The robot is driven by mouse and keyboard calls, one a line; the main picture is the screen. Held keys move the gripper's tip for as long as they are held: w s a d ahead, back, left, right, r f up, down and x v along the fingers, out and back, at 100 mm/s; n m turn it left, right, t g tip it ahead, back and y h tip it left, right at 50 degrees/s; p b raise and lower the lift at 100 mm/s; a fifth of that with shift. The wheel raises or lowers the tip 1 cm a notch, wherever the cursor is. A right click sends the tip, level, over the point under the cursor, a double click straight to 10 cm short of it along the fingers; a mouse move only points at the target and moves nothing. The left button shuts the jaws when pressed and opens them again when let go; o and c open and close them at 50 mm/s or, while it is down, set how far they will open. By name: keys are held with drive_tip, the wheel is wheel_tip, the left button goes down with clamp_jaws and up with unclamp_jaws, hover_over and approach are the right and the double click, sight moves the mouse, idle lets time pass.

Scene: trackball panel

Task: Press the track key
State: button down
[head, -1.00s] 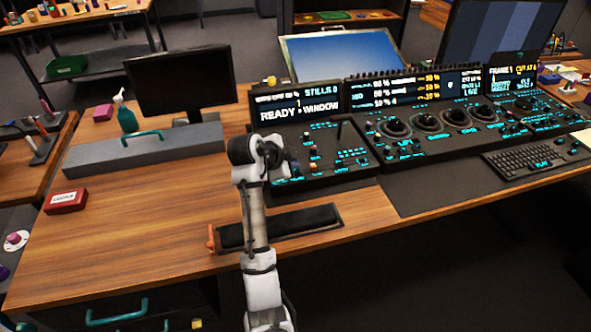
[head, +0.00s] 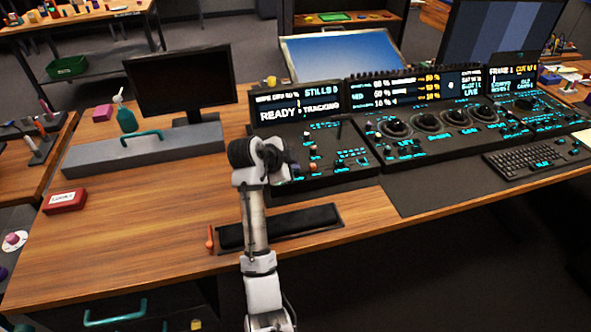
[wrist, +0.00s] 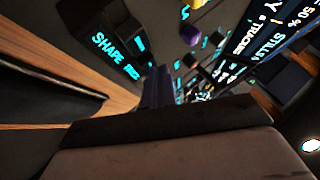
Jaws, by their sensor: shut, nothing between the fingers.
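The left section of the control panel (head: 340,178) carries small keys with cyan labels and several knobs. I cannot tell which key is the track key; the labels are too small or blurred. The display above it (head: 298,107) reads "STILLS" and "READY" with "TRACKING". My gripper (wrist: 157,88) is shut and empty, pointing at the panel in the wrist view. Labelled keys (wrist: 117,57), one marked "SHAPE", lie left of it, and a purple knob (wrist: 191,35) stands beyond it. In the head view my wrist covers the panel's left edge. Contact between fingertip and key cannot be seen.
A dark wrist rest (head: 310,218) lies in front of the panel. More knobs (head: 428,120) and a keyboard (head: 538,157) are to the right. A grey box with a teal handle (head: 145,150) and a red box (head: 65,201) are left. The wooden desk between is clear.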

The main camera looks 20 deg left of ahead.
drive_tip(key=shift+r+p, duration=0.65)
drive_tip(key=shift+r, duration=0.25)
drive_tip(key=shift+r, duration=0.1)
drive_tip(key=shift+r+p, duration=1.75)
drive_tip(key=shift+r, duration=0.7)
